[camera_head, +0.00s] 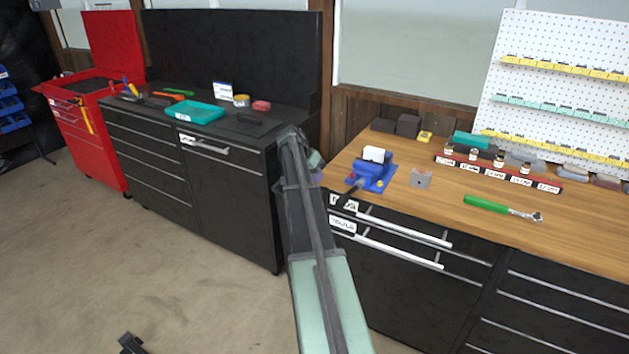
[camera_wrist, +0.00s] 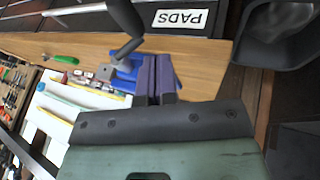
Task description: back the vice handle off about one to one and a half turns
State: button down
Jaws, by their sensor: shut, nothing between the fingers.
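The blue vice (camera_head: 371,178) sits near the left front edge of the wooden bench, with a white block (camera_head: 373,154) at its top. Its dark handle (camera_head: 346,197) sticks out over the front edge. In the wrist view the blue vice (camera_wrist: 125,66) is just left of my fingers, partly hidden by them, and the dark handle (camera_wrist: 126,18) looms large above it. My gripper (camera_wrist: 157,60) is shut and empty, beside the vice. In the head view my gripper (camera_head: 316,161) is left of the vice, mostly hidden behind my own arm.
A grey notched block (camera_head: 421,179) stands right of the vice. A green-handled ratchet (camera_head: 486,204) lies farther right. A red rack with small jars (camera_head: 497,171) is behind. Drawers (camera_head: 400,240) with long bar handles are under the bench. A black cabinet (camera_head: 235,190) stands left.

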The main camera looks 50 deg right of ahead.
aim_at(353, 190)
jog(key=s+d+f+b, duration=0.3)
jog(key=s+f+b, duration=0.1)
jog(key=s+f, duration=0.1)
jog(key=shift+f, duration=0.45)
jog(key=shift+s+f+b, duration=0.6)
jog(key=shift+f+b, duration=0.1)
jog(key=shift+b, duration=0.15)
